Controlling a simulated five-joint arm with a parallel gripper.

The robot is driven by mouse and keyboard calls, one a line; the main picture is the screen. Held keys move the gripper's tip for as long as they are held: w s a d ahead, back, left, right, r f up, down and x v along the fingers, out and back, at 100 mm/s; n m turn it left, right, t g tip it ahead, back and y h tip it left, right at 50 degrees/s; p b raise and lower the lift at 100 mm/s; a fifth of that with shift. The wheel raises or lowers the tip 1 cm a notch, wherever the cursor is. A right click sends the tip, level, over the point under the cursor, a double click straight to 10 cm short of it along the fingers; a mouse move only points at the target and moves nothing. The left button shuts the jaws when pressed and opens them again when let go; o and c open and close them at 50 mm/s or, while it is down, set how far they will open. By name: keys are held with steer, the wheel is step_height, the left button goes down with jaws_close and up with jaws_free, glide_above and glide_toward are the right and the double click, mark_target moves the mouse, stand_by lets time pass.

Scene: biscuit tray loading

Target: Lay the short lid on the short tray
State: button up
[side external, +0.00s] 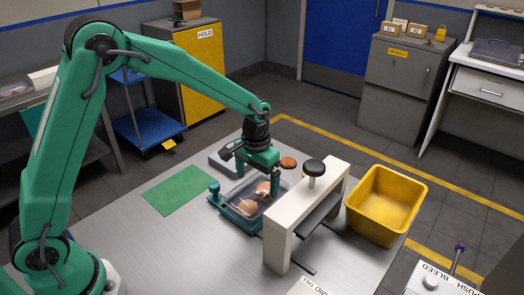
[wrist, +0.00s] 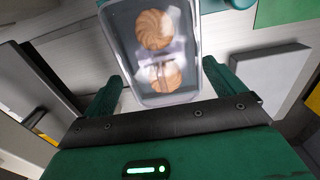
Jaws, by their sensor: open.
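A clear tray (side external: 233,196) holding round golden biscuits sits in a teal holder (side external: 224,216) on the metal table. In the wrist view the tray (wrist: 119,62) shows two biscuits, one above the other, under pale glare. I cannot tell whether a clear lid lies over them. My gripper (side external: 257,178) points down at the far end of the tray, open. In the wrist view my gripper (wrist: 160,88) has one finger on each side of the tray's near end, with gaps visible. No separate lid can be made out with certainty.
A white bridge-shaped press (side external: 306,212) with a black knob stands close right of the tray. A yellow bin (side external: 385,207) is farther right. A grey slab (side external: 222,163) and a brown biscuit (side external: 288,162) lie behind. A green mat (side external: 177,190) lies clear at left.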

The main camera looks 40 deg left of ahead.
steer(key=shift+r, duration=0.1)
steer(key=shift+r, duration=3.8)
steer(key=shift+s+r, duration=0.1)
steer(key=s+a+r+t, duration=0.3)
steer(key=s+a+r, duration=0.2)
steer(key=s+r, duration=0.45)
steer(key=s+a+t, duration=0.2)
steer(key=s+a, duration=0.1)
steer(key=s, duration=1.1)
steer(key=shift+f+t, duration=0.15)
steer(key=shift+t, duration=0.15)
